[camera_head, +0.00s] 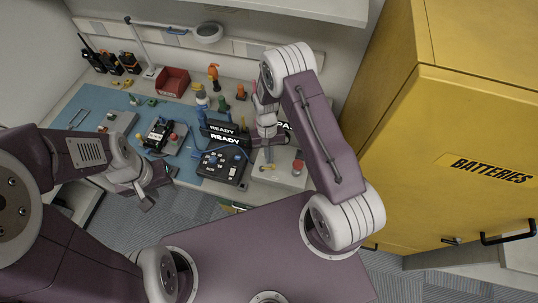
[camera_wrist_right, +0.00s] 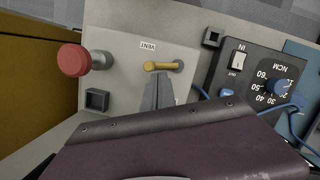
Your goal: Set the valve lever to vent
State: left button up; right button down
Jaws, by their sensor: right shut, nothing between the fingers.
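The yellow valve lever (camera_wrist_right: 163,66) sits on a light grey panel (camera_wrist_right: 118,75) in the right wrist view. It lies crosswise in the picture, below the upside-down label VENT (camera_wrist_right: 147,46). In the head view the lever (camera_head: 267,181) is small, on the box at the right end of the bench. My right gripper (camera_wrist_right: 158,88) is shut and empty, its fingertips close beside the lever; I cannot tell whether they touch it. A second label by the fingers is partly hidden. My left gripper (camera_head: 158,187) looks open and empty, off the bench's front edge.
A red button (camera_wrist_right: 73,60) stands out from the same panel. A dark meter unit (camera_wrist_right: 255,80) with a knob and blue cables is beside it. A tall yellow batteries cabinet (camera_head: 450,140) is at the right. A red bin (camera_head: 172,81) and radios (camera_head: 130,62) are at the back.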

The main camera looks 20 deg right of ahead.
jog(key=shift+a, duration=0.25)
jog(key=shift+w+r, duration=0.1)
jog(key=b+v, duration=0.2)
jog(key=v, duration=0.6)
jog(key=shift+r, duration=0.4)
jog(key=shift+w+f+b, duration=0.1)
jog(key=shift+b, duration=0.25)
